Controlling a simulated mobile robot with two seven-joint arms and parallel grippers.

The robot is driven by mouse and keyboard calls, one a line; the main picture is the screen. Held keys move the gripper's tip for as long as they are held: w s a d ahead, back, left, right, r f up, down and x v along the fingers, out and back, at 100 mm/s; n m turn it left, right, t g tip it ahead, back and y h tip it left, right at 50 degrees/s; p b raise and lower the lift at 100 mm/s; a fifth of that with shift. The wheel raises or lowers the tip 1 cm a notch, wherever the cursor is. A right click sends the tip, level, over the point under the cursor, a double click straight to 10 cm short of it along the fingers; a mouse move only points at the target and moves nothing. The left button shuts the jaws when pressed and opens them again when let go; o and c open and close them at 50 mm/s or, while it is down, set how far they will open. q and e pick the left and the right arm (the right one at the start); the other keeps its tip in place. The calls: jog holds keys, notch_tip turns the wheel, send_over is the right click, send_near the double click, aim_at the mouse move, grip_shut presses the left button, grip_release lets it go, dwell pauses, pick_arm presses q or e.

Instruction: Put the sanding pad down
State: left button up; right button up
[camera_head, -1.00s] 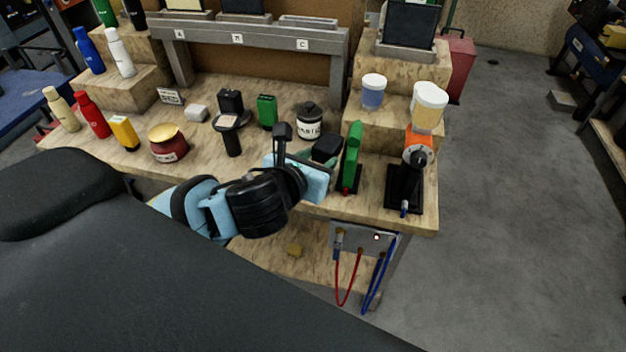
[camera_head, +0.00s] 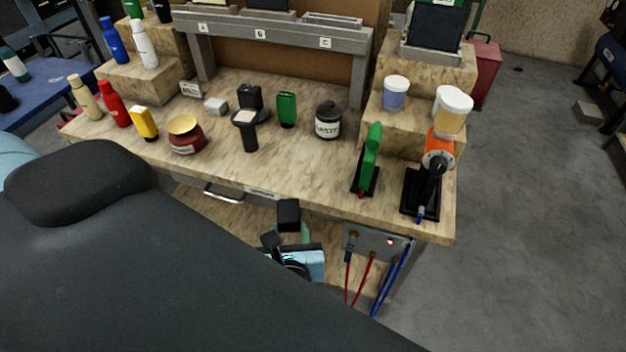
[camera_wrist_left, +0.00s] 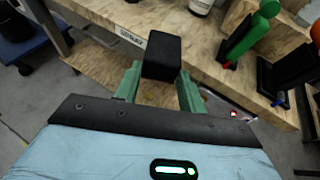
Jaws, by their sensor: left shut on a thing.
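The sanding pad, seen as a black block (camera_head: 289,212), is held by my left gripper (camera_head: 292,233). In the left wrist view the block (camera_wrist_left: 161,57) sits between the two green fingers of the left gripper (camera_wrist_left: 158,85), which are shut on it. In the head view the gripper and block are at the bench's front edge, low, over or in front of the lower shelf (camera_head: 225,225); the exact depth is hard to tell. My right gripper is not in view.
The worktop (camera_head: 215,140) holds a dark red jar (camera_head: 185,137), a black lamp-like tool (camera_head: 248,130), a labelled jar (camera_head: 328,120), a green tool (camera_head: 370,158) and an orange-and-black tool (camera_head: 436,165). Red and blue cables hang from a grey panel (camera_head: 375,243). The worktop's front middle is clear.

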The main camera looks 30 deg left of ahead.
pick_arm(q)
send_over(314, 196)
jog(key=shift+w+f+b, duration=0.1)
jog(key=shift+f+b, duration=0.3)
jog(key=shift+f, duration=0.3)
jog(key=shift+f+b, duration=0.4)
jog(key=shift+f, duration=1.45)
jog(key=shift+r, duration=0.1)
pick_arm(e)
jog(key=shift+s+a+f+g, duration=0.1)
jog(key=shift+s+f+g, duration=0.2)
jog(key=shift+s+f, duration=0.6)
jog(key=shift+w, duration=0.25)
pick_arm(q)
jog(key=o, duration=1.2)
jog(key=shift+o, duration=0.2)
